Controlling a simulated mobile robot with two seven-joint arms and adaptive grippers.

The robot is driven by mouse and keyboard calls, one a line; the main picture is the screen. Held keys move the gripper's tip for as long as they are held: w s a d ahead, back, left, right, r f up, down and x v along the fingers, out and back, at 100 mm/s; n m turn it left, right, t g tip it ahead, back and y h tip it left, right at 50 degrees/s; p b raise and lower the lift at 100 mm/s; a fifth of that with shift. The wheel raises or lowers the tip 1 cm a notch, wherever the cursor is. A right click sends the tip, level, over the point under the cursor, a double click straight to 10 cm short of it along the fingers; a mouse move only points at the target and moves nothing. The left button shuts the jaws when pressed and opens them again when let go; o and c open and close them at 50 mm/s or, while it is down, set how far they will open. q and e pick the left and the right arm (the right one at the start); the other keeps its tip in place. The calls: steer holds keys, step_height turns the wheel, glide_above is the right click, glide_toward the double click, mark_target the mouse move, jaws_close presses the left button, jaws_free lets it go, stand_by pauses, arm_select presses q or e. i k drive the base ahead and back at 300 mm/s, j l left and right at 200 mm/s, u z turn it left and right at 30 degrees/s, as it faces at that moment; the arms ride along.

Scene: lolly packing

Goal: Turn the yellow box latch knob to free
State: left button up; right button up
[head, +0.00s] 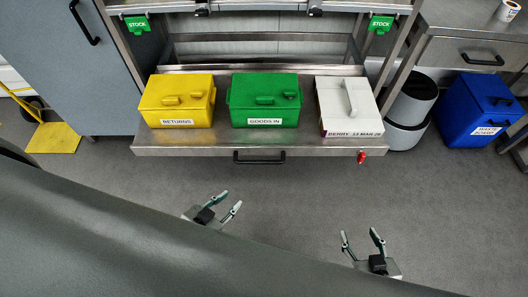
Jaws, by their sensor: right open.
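The yellow box (176,110), labelled RETURNS, stands closed at the left end of the steel bench. Two small raised yellow parts sit on its lid, one left of centre (171,101) and one nearer the right edge (196,95). They are too small to tell which is the latch knob or how it is turned. My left gripper (231,200) is open and empty, in front of the bench and below the yellow box in the picture. My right gripper (360,234) is open and empty, further right and away from the bench.
A green box (250,115) labelled GOODS IN and a white box (340,104) share the steel bench (225,143). A drawer handle (258,157) and a red knob (361,157) are on its front. A blue box (478,115) stands at the right. The floor before the bench is clear.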

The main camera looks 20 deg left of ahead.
mark_target(197, 95)
steer(key=u, duration=1.25)
